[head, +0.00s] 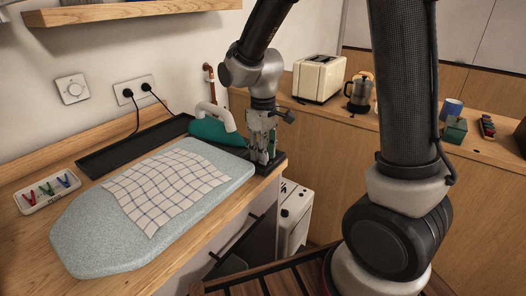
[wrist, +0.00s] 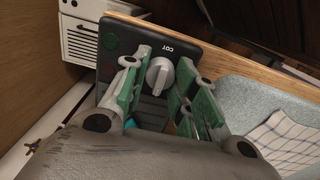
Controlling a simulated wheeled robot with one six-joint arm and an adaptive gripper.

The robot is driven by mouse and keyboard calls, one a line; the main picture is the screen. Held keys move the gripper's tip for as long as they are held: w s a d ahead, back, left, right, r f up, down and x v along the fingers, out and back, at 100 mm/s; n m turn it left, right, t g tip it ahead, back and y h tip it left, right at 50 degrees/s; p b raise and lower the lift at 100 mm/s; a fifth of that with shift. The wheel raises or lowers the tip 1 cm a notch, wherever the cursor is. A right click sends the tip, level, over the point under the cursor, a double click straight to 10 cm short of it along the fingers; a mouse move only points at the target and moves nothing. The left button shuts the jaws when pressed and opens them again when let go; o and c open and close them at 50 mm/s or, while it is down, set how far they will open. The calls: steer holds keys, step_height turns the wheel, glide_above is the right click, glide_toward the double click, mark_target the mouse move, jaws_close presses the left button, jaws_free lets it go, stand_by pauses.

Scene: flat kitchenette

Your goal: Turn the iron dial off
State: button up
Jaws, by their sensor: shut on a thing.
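The iron dial (wrist: 159,76) is a light grey knob with a raised bar, on a black panel (wrist: 112,45). In the head view my gripper (head: 262,158) points down at the black stand (head: 276,165) at the board's right end and hides the dial. The teal iron (head: 215,134) with its white handle rests just left of my gripper.
The ironing board (head: 85,235) carries a checked cloth (head: 165,185). A tray with clips (head: 48,191) lies at the left. A wall dial (head: 72,89) and a socket (head: 134,90) are on the wall. A toaster (head: 318,78) and a coffee pot (head: 359,92) stand behind.

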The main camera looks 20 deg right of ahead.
steer(key=o, duration=1.1)
steer(key=shift+c, duration=0.2)
step_height(320, 180, up, 12)
steer(key=s+d+r+m+t, duration=0.2)
steer(key=s+d+m, duration=0.1)
steer(key=s+d, duration=0.4)
steer(key=s+d+r+m+t, duration=0.2)
steer(key=s+d+m, duration=0.2)
steer(key=s+d, duration=0.3)
steer(key=s, duration=0.5)
steer(key=shift+d+r, duration=0.3)
steer(key=shift+d, duration=0.1)
